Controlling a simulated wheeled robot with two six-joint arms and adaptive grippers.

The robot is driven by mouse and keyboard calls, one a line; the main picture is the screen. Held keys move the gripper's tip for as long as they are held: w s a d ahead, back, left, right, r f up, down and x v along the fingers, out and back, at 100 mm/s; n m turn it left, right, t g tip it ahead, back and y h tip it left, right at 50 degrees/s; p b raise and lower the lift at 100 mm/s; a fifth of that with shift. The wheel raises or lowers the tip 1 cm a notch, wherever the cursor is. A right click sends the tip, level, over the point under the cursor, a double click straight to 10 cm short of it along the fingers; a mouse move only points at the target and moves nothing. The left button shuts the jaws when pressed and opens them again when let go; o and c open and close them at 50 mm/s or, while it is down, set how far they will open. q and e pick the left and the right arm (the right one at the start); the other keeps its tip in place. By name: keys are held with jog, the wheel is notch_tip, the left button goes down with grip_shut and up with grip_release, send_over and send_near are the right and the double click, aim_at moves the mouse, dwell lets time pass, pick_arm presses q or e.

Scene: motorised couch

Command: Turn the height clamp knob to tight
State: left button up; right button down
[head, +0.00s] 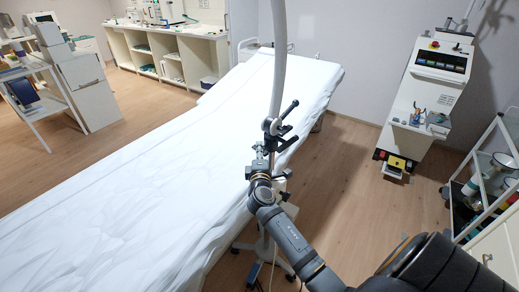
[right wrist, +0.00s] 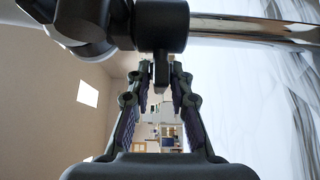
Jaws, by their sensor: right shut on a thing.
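The height clamp knob (right wrist: 161,70) is a small dark tab under a black clamp body (right wrist: 162,25) in the right wrist view. My right gripper (right wrist: 161,82) has its fingertips on either side of the knob and is shut on it. In the head view my right gripper (head: 260,166) reaches up to the clamp assembly (head: 271,132) on the stand beside the couch. The knob itself is too small to make out there, and the gripper partly covers it. I cannot read how tight it is. My left gripper is not in view.
The couch (head: 130,165) with a white sheet fills the left and middle. A pale curved tube (head: 279,50) rises from the clamp. A chrome bar (right wrist: 250,28) runs right from the clamp body. A white machine (head: 433,85) and a trolley (head: 480,190) stand right. Floor between is clear.

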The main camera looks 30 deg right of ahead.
jog(key=c, duration=1.2)
grip_release()
jog(key=shift+s, duration=0.1)
jog(key=shift+s+a, duration=0.25)
jog(key=shift+s, duration=0.05)
jog(key=v, duration=1.1)
jog(key=shift+f, duration=0.1)
